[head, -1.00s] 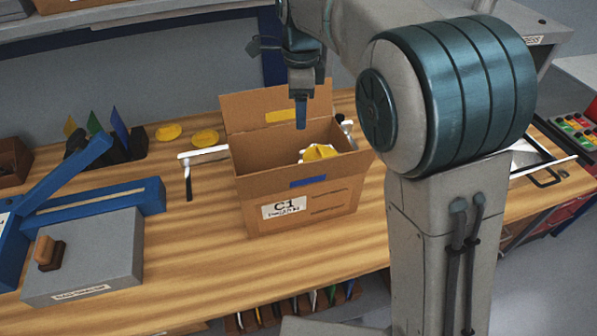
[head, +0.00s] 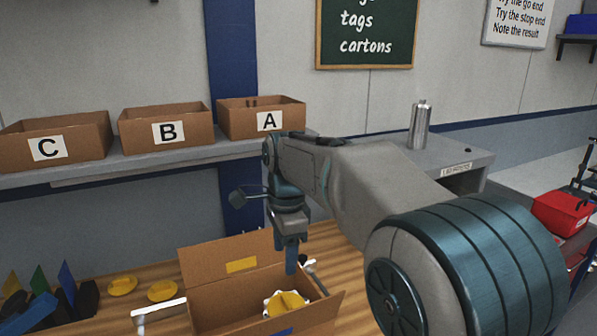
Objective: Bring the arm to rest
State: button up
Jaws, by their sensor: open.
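My gripper (head: 291,258) hangs pointing down at the end of my arm, above the open cardboard carton (head: 215,302) on the wooden bench. Its blue fingers are partly hidden behind one another in this view. It is open and holds nothing that I can see. In the carton lies a pale part with a yellow piece (head: 288,302) on it, just below the fingertips. I cannot tell how far the fingertips are above it. The carton's back flap stands up with a yellow label (head: 241,265).
Cardboard bins C (head: 85,137), B (head: 192,127) and A (head: 287,118) stand on a grey shelf (head: 120,168) behind my arm. A metal cylinder (head: 420,125) stands further right. Two yellow discs (head: 122,285) and a white-handled tool (head: 160,309) lie left of the carton.

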jog(key=s+d+f+n+t, duration=0.1)
jog(key=s+d+f+n, duration=0.3)
jog(key=s+d+n, duration=0.3)
jog(key=s+d+f+n+t, duration=0.2)
jog(key=s+d+n, duration=0.5)
jog(key=s+d, duration=0.4)
jog(key=shift+s+d+f+h, duration=0.3)
jog(key=shift+s+f, duration=0.6)
jog(key=shift+s, duration=0.2)
